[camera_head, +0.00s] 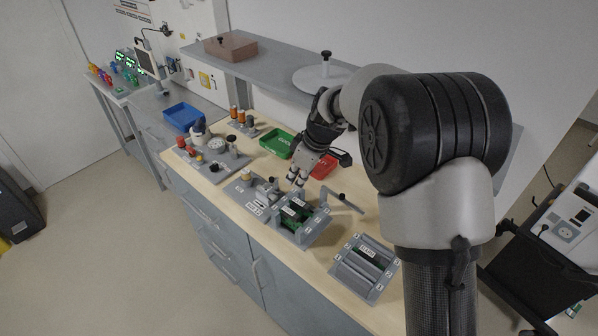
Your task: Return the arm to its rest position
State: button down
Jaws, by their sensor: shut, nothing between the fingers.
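My gripper (297,178) is at the end of my arm, above the workbench and just behind a grey fixture (300,222) with green parts in it. Its fingers point down and are close together, with nothing seen between them. I cannot tell whether the fingertips touch anything below. My arm reaches in from the right and hides part of the bench and the shelf.
A grey shelf (262,72) runs above the bench's back. The floor (110,215) at left is clear.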

jog(key=s+d+r+m+t+h, duration=0.1)
jog(key=s+d+r+m, duration=0.2)
jog(key=s+d+r, duration=0.3)
jog(key=s+d+r+m, duration=0.2)
jog(key=s+d+r, duration=0.1)
jog(key=s+r, duration=0.45)
jog(key=s+d+m+t+h, duration=0.1)
jog(key=s+d+m, duration=0.3)
jog(key=s, duration=0.6)
jog(key=s+d+m+t+h+b, duration=0.1)
jog(key=s+d+m, duration=0.3)
jog(key=s, duration=0.6)
jog(key=shift+s+d+f, duration=0.2)
jog(key=shift+s+d, duration=0.1)
jog(key=shift+d, duration=0.2)
